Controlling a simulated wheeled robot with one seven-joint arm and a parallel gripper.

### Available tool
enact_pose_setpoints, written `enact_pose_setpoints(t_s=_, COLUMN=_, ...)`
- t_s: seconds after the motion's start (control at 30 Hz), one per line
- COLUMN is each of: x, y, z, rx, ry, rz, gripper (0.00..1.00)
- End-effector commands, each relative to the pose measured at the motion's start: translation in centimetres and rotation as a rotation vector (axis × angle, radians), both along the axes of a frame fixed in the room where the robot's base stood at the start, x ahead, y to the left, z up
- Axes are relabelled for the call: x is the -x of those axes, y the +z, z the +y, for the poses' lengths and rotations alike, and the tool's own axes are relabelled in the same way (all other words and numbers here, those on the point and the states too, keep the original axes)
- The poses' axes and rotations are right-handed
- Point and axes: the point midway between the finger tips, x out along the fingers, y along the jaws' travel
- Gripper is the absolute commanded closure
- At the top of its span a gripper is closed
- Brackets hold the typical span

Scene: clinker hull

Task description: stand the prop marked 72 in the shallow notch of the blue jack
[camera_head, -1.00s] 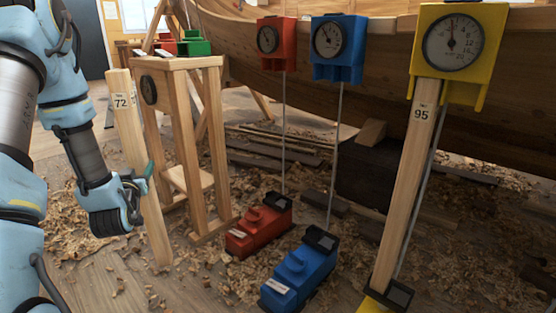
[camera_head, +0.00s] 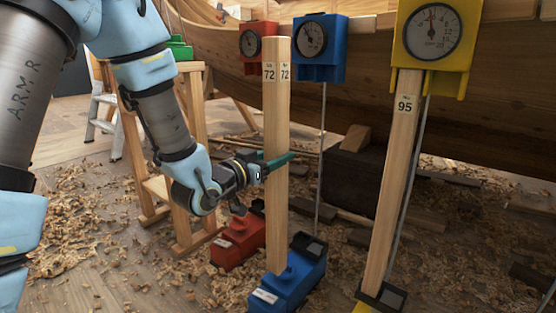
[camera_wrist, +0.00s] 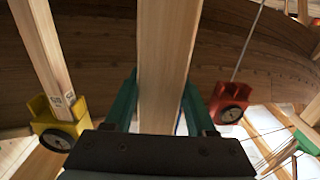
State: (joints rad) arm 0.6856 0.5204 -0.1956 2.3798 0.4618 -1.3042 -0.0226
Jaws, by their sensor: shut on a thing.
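The prop marked 72 (camera_head: 277,205) is a pale square timber, held almost upright. My gripper (camera_head: 277,163) is shut on it around mid-length, its green fingers on either side. In the wrist view the prop (camera_wrist: 166,60) runs up between the green fingers. The blue jack (camera_head: 282,290) lies on the floor, with a black-rimmed cup (camera_head: 309,245) at its far end. The prop's foot overlaps the jack's raised middle, left of the cup; I cannot tell whether it touches. The shallow notch cannot be made out. The prop's top overlaps the left edge of the blue gauge box (camera_head: 327,72).
The red jack (camera_head: 238,240) lies behind, left of the prop. The prop marked 95 (camera_head: 395,180) leans at the right under the yellow gauge box (camera_head: 400,45). A thin rod (camera_head: 321,150) hangs below the blue gauge box. A wooden stand (camera_head: 198,110) is at left; shavings cover the floor.

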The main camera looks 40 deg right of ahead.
Motion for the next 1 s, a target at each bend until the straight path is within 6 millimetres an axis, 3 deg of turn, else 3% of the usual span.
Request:
enact_pose_setpoints(t_s=0.17, x=0.5, y=0.2, z=-0.6, rx=0.005, ry=-0.015, rz=-0.002, gripper=1.00)
enact_pose_setpoints(t_s=1.0, x=-0.9, y=0.1, z=-5.4, rx=0.006, ry=-0.013, rz=-0.002, gripper=1.00)
